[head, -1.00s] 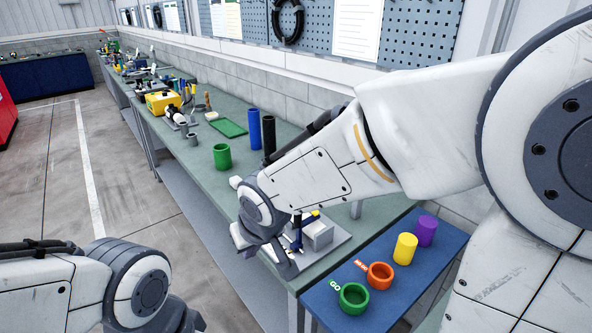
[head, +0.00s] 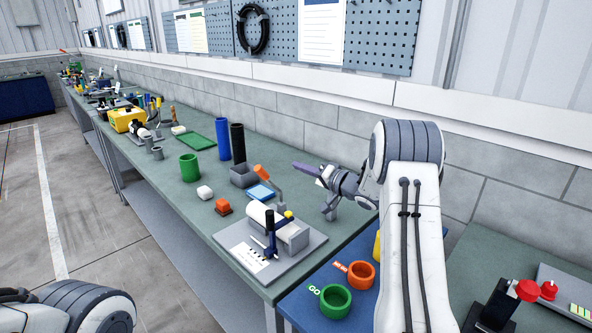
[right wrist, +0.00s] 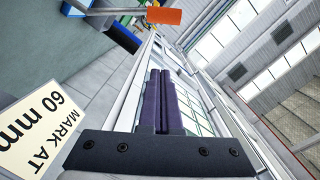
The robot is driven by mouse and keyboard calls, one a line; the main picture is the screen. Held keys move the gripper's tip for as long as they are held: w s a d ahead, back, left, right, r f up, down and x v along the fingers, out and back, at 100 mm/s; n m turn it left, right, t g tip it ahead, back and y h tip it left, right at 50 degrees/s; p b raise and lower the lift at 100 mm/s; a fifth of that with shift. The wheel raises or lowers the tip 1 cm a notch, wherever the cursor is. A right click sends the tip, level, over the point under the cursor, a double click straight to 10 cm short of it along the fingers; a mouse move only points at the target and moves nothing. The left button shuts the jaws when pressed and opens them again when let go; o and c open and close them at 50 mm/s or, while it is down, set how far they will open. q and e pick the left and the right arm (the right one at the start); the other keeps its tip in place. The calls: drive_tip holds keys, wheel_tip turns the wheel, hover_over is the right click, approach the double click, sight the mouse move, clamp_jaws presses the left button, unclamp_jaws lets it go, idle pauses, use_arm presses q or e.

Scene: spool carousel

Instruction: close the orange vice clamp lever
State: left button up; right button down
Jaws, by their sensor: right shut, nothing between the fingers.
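The orange vice clamp lever (head: 263,172) stands raised, leaning back to the left, on a metal arm above the grey vice (head: 292,236). A white cylinder (head: 262,216) lies at the vice. In the right wrist view the orange lever handle (right wrist: 164,16) shows at the top, beyond my fingertips. My right gripper (head: 296,166) is shut and empty, its purple fingers pointing left toward the lever with a gap between. Its two fingers lie together in the right wrist view (right wrist: 160,73). My left gripper is out of view; only part of that arm shows at bottom left.
A blue mat (head: 300,305) carries a green ring (head: 335,302) and an orange ring (head: 361,276). Blue (head: 223,139) and black (head: 237,143) cylinders and a grey box (head: 243,176) stand behind the vice. A "MARK AT 60 mm" sign (right wrist: 40,130) shows in the wrist view.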

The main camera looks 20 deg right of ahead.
use_arm(q)
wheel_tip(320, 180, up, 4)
drive_tip(key=p, duration=0.3)
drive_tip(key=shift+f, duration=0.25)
use_arm(e)
drive_tip(key=w+a+f, duration=0.2)
drive_tip(key=w+a, duration=0.4)
drive_tip(key=shift+w+f, duration=0.25)
drive_tip(key=shift+a, duration=0.2)
